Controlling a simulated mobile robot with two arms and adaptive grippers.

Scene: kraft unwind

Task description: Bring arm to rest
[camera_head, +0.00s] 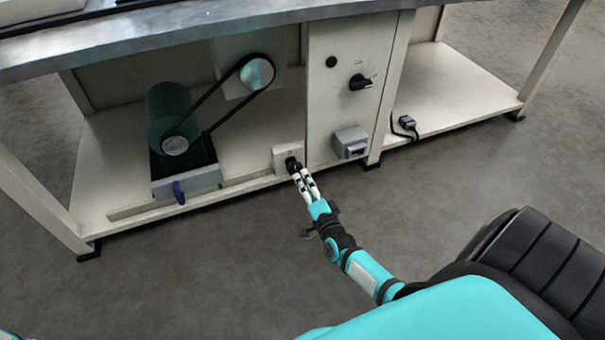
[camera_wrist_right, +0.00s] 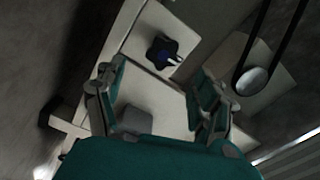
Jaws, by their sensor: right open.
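My right gripper (camera_head: 303,181) reaches in from the lower right of the head view, at the front of the bench's lower part. Its fingers are next to a black knob (camera_head: 292,162) on a small pale block (camera_head: 281,153). In the wrist view the gripper (camera_wrist_right: 157,82) is open, with its two fingers apart and nothing between the pads. The dark lobed knob (camera_wrist_right: 161,51) shows beyond the fingertips there. I cannot tell whether the fingers touch it. My left gripper is not in view.
A green motor (camera_head: 170,112) drives a belt to a pulley (camera_head: 257,73); a blue handle (camera_head: 179,192) is below. A panel (camera_head: 340,100) carries a rotary switch (camera_head: 360,82) and grey box (camera_head: 350,142). A black plug (camera_head: 407,122) lies on the right shelf. The floor in front is clear.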

